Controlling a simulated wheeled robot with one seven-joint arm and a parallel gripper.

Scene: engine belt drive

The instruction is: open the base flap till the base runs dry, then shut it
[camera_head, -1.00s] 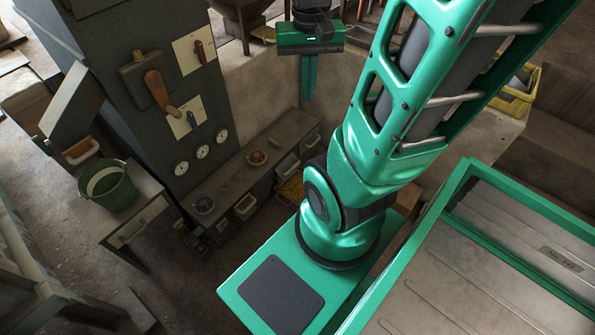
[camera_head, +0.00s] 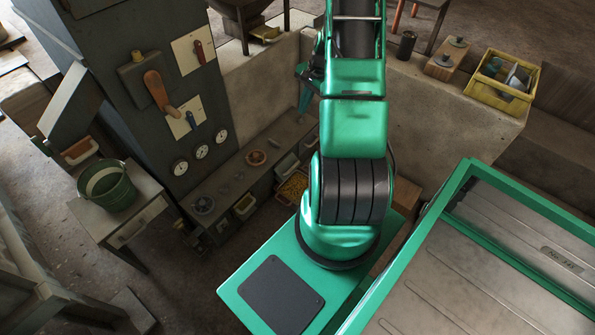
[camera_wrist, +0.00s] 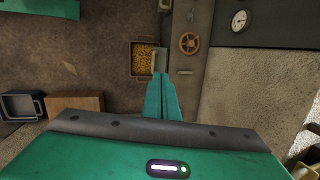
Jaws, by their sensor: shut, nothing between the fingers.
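I cannot pick out a base flap for certain. A bin of yellow grains (camera_head: 292,188) sits at the front of the low bench (camera_head: 228,180); it also shows in the wrist view (camera_wrist: 144,67). My gripper (camera_wrist: 160,62) is shut and empty, its fingers overlapping the right edge of that bin in the wrist view; I cannot tell whether they touch it. In the head view my gripper (camera_head: 304,100) is partly hidden behind my arm. A brown handwheel (camera_wrist: 189,43) is just right of the fingertips.
A dark cabinet (camera_head: 140,110) with an orange lever (camera_head: 159,92) and gauges stands at the left. A green bucket (camera_head: 107,186) stands on a small table. A yellow crate (camera_head: 502,82) lies on the wall ledge at the right.

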